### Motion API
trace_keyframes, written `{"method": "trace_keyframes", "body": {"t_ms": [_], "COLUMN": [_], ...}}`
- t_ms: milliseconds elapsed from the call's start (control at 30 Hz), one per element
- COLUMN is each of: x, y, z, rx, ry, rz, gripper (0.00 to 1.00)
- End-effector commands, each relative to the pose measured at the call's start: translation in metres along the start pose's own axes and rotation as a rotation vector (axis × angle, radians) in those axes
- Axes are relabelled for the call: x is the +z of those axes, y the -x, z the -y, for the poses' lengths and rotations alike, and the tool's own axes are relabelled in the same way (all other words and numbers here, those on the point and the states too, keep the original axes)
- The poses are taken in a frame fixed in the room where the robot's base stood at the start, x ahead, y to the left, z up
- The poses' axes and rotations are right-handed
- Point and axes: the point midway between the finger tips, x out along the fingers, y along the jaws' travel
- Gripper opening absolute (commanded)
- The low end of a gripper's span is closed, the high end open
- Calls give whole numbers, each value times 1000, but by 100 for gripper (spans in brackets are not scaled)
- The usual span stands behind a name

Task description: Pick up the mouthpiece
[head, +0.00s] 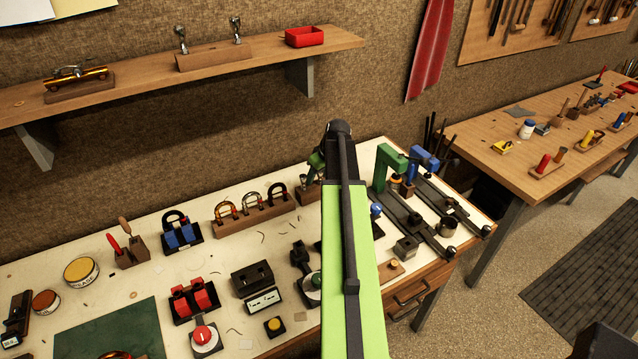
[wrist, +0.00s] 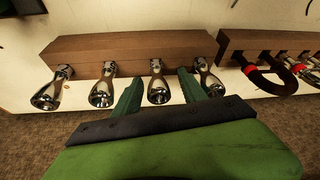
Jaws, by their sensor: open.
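In the wrist view, several shiny silver mouthpieces stand in a row in a brown wooden rack (wrist: 130,47). My gripper (wrist: 159,76) is open, with one green finger on each side of one mouthpiece (wrist: 158,90). I cannot tell whether either finger touches it. Another mouthpiece (wrist: 103,92) is just left of the left finger, and one (wrist: 208,80) is close to the right finger. A further one (wrist: 47,94) is at the far left. In the head view, my arm hides much of the rack (head: 308,196) and most of its mouthpieces; part of my gripper (head: 317,160) shows above it.
A second wooden rack with horseshoe-shaped parts (head: 253,213) stands left of the mouthpiece rack. A green clamp (head: 389,163) stands to the right. A wall shelf (head: 130,90) is above the bench, holding a block with two silver pieces (head: 211,57) and a red tray (head: 304,37).

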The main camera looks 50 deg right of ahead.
Motion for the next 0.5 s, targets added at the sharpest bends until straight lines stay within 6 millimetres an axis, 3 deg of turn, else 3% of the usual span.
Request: {"method": "trace_keyframes", "body": {"t_ms": [100,400,500], "x": [0,0,0], "y": [2,2,2], "z": [0,0,0], "rx": [0,0,0], "ry": [0,0,0], "rz": [0,0,0], "gripper": [47,8,0]}}
